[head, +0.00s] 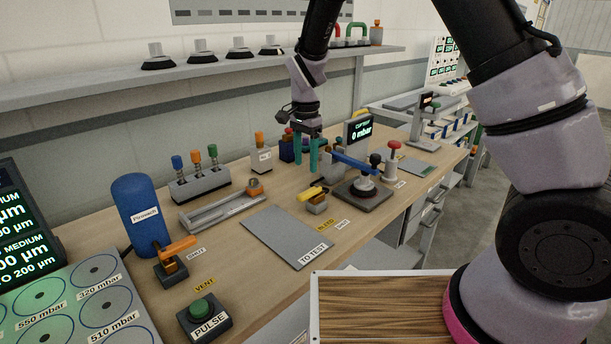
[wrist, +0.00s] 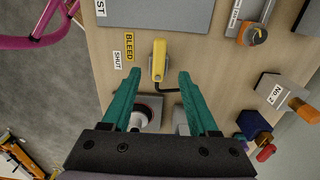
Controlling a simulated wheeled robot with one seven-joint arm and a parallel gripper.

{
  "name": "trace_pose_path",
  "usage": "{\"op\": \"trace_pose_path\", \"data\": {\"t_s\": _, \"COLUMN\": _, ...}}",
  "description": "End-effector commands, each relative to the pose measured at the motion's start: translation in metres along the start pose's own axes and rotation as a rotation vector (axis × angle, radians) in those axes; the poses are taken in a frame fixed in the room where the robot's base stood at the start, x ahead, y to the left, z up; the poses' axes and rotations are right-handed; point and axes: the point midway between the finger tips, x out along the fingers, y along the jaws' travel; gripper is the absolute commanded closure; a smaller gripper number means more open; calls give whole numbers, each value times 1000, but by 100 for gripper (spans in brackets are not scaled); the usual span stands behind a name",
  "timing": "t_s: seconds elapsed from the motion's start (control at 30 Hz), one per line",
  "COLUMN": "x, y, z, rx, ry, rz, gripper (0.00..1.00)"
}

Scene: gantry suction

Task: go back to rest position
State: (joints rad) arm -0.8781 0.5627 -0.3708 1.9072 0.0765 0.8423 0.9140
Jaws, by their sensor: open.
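My gripper (head: 314,156) hangs above the far middle of the wooden workbench, with its teal fingers pointing down. In the wrist view my gripper (wrist: 160,88) has its two fingers spread apart, with nothing held between them. The yellow bleed lever (wrist: 158,60) shows beyond the fingertips, and a dark tube runs from it. In the head view the yellow bleed lever (head: 310,194) stands on the bench just in front of my gripper, apart from it. A suction cup station (head: 363,192) with a blue bar stands to the right of the gripper.
A grey TO TEST plate (head: 288,235) lies mid-bench. A blue Pirani cylinder (head: 137,212), orange-handled valve (head: 171,262) and green PULSE button (head: 202,312) stand on the left. A pressure display (head: 357,130) stands behind the station. A shelf (head: 200,69) with suction cups runs along the wall.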

Motion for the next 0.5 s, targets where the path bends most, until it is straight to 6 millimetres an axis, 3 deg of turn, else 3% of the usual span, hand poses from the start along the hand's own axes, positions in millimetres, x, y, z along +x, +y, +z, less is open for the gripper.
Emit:
{"op": "trace_pose_path", "data": {"t_s": 0.17, "x": -16, "y": 0, "z": 1, "rx": -1, "ry": 0, "rz": -1, "gripper": 40}}
{"op": "trace_pose_path", "data": {"t_s": 0.5, "x": -18, "y": 0, "z": 0, "rx": -1, "ry": 0, "rz": 0, "gripper": 40}}
